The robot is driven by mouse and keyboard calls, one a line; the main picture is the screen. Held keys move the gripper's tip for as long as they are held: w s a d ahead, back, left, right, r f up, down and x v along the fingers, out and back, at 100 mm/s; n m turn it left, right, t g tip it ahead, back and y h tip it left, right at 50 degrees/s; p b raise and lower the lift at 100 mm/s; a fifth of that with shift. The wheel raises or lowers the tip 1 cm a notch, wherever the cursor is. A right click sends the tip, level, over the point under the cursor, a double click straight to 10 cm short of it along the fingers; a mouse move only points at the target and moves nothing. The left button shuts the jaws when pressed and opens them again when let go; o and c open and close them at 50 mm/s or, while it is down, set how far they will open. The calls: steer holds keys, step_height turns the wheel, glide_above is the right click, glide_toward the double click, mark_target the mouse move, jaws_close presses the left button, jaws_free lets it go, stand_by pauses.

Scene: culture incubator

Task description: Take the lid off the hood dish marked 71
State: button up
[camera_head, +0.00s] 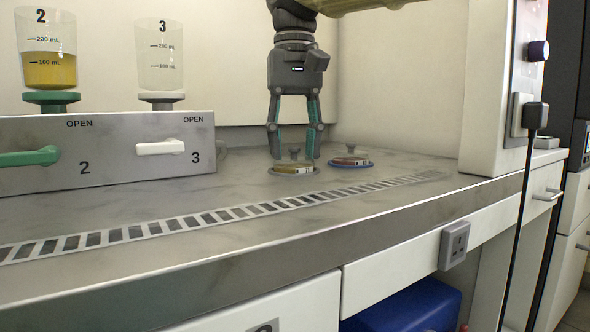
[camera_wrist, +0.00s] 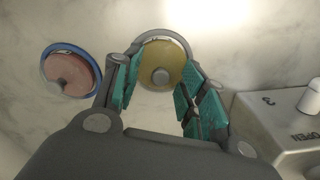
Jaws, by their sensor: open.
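Two lidded dishes stand on the hood's metal worktop (camera_head: 120,215). The nearer dish (camera_head: 293,169) has yellowish contents, a clear lid and a grey knob; in the wrist view this dish (camera_wrist: 158,62) lies between my fingers. The other dish (camera_head: 351,162) has reddish contents and a blue rim, to its right; in the wrist view it is the pink dish (camera_wrist: 70,74) at left. My gripper (camera_head: 294,157) points down over the yellowish dish, open, with its fingertips on either side of the knob. The dish labels are too small to read.
A metal panel (camera_head: 118,182) with green and white handles stands left of the dishes, below measuring funnels 2 (camera_head: 48,70) and 3 (camera_head: 160,60). A slotted vent strip (camera_head: 200,219) runs along the worktop's front. The hood's side post (camera_head: 490,100) stands at right.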

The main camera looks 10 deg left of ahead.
steer(key=c, duration=0.9)
steer(key=shift+r, duration=0.1)
